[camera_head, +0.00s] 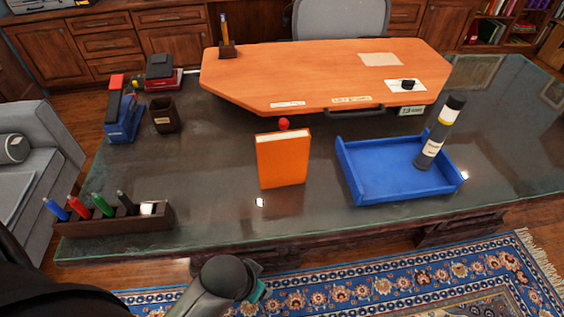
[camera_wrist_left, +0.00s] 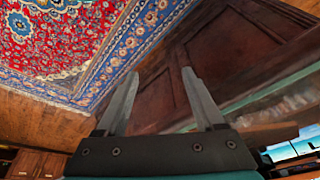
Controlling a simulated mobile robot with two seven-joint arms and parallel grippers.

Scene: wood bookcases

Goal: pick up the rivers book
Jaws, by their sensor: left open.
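An orange book (camera_head: 283,159) stands upright near the front middle of the glass-topped desk, its cover facing me. No title can be read on it, so I cannot tell whether it is the rivers book. My left gripper (camera_wrist_left: 160,74) is open, with nothing between its fingers in the left wrist view. It points toward the rug and the desk's dark wooden side. In the head view, my left arm is low at the front, below the desk edge and apart from the book; its fingers are hidden there. My right gripper is not in view.
A blue tray (camera_head: 393,188) with a dark bottle (camera_head: 440,133) is right of the book. A pen holder (camera_head: 113,217) stands at the front left. A raised orange board (camera_head: 325,72) lies behind. The desk's front edge (camera_head: 300,236) lies between my arm and the book.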

